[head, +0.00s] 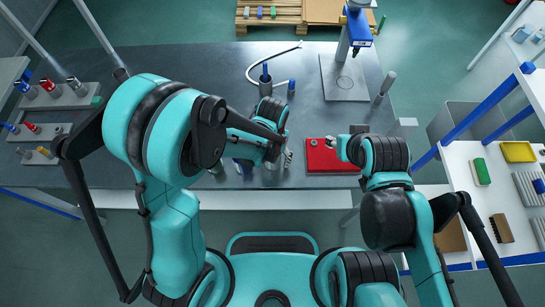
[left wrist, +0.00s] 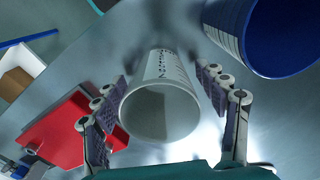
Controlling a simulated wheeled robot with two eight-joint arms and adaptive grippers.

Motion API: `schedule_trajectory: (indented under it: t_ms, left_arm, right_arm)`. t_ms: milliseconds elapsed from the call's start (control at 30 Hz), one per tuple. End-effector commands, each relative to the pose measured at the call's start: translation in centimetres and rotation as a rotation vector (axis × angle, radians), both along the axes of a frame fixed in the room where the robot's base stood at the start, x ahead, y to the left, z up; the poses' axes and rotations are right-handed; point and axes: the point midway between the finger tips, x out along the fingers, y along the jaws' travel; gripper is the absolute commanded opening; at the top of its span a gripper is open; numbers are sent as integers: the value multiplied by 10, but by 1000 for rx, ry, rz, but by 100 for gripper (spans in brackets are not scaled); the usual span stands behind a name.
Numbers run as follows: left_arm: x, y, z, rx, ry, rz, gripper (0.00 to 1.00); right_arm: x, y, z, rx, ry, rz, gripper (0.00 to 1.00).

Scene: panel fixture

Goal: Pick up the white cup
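The white cup (left wrist: 165,95) has dark lettering on its side. In the left wrist view its wide round opening faces the camera. My left gripper (left wrist: 160,82) is open, with one finger on each side of the cup. A gap shows on the right; on the left the finger is very close, and I cannot tell whether it touches. In the head view my left gripper (head: 284,157) is low over the grey table, and I cannot make out the cup there.
A dark blue container (left wrist: 283,35) stands close to the right finger. The red block (head: 325,158) lies on the grey table (head: 205,62) and also shows in the left wrist view (left wrist: 70,130). A dark holder (head: 265,84) stands behind. Racks line the left end; a shelf stands right.

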Motion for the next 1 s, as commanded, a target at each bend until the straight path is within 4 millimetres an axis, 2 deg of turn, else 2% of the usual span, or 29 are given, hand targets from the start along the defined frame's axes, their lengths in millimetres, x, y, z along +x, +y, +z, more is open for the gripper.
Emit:
schedule_trajectory:
  t_ms: [33, 133, 567, 733, 867, 1000]
  left_arm:
    - [0, 0, 0, 0, 0, 0, 57]
    - [0, 0, 0, 0, 0, 0, 31]
    - [0, 0, 3, 0, 0, 0, 31]
    - [0, 0, 20, 0, 0, 0, 31]
    - [0, 0, 46, 0, 0, 0, 31]
    - [22, -22, 62, 0, 0, -2, 31]
  right_arm:
    - [0, 0, 0, 0, 0, 0, 40]
    - [0, 0, 0, 0, 0, 0, 40]
    - [0, 0, 2, 0, 0, 0, 40]
    - [0, 0, 10, 0, 0, 0, 40]
    - [0, 0, 21, 0, 0, 0, 40]
    - [0, 0, 29, 0, 0, 0, 40]
